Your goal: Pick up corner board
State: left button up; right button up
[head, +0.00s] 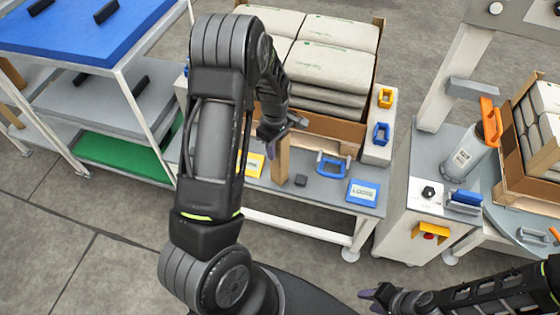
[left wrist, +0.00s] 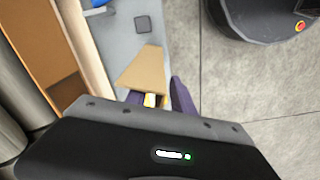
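A brown corner board (head: 281,160) stands upright at the front edge of the grey table in the head view. It also shows in the left wrist view (left wrist: 143,68), just beyond my left fingertips. My left gripper (head: 283,130) is at the board's upper end. In the left wrist view its two dark fingers (left wrist: 157,97) are spread apart, with a gap between them; whether they touch the board is unclear. My right gripper (head: 377,294) is low at the bottom right, away from the board, and its finger gap is not clear.
Stacked sacks (head: 325,60) in a cardboard box fill the table's back. Blue (head: 333,165) and yellow (head: 253,165) items, a small dark block (head: 301,180) and a blue-white box (head: 362,192) lie along the front. A blue-topped rack (head: 75,30) stands left, a control cabinet (head: 425,215) right.

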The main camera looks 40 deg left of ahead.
pick_arm(q)
jog(key=shift+c, duration=0.2)
dwell(0.3)
grip_shut()
dwell(1.3)
